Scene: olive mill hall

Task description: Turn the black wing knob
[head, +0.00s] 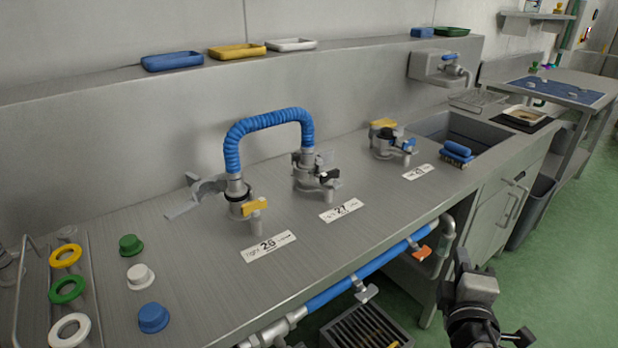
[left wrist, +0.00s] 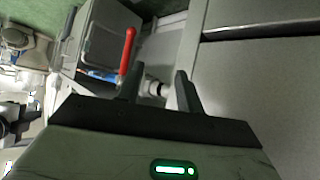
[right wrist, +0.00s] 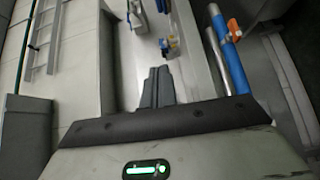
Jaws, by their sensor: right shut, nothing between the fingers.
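The black wing knob (head: 328,175) is on the metal valve fitting (head: 306,166) behind the label 27 (head: 341,210), in the middle of the bench in the head view. My right gripper (head: 461,256) is at the lower right of the head view, in front of the bench edge and well apart from the knob. In the right wrist view its fingers (right wrist: 158,78) are together and empty. My left gripper is outside the head view. In the left wrist view its fingers (left wrist: 157,78) are apart, with a red lever (left wrist: 127,50) beyond them.
A blue hose (head: 268,122) arches from fitting 27 to the yellow-winged fitting (head: 254,206) at label 26. A blue-winged fitting (head: 391,142) stands to the right, before the sink (head: 433,127). A blue pipe (head: 370,266) with an orange lever (head: 421,253) runs along the bench front.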

